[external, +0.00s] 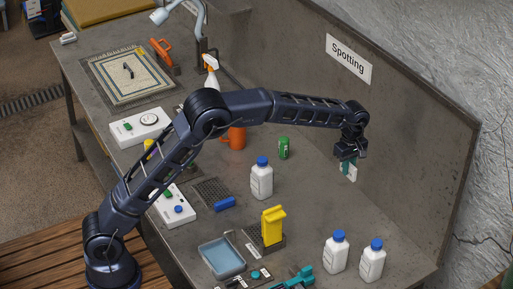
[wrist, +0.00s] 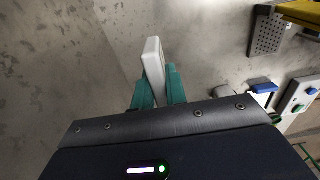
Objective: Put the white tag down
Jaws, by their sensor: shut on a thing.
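The white tag (external: 351,173) is a small flat white piece in my gripper (external: 346,163). In the external view it hangs below the fingers, in front of the grey panel and to the right of the green can. In the wrist view the white tag (wrist: 154,64) sticks out beyond the teal fingertips of my gripper (wrist: 157,87). The fingers are shut on it. Bare grey surface shows around it in the wrist view. I cannot tell its exact height above the bench.
The grey bench (external: 320,205) has free room below and left of my gripper. A green can (external: 284,148), a white bottle with blue cap (external: 262,180) and an orange mug (external: 236,137) stand left. Two more bottles stand at the front right. A panel labelled "Spotting" (external: 349,59) rises behind.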

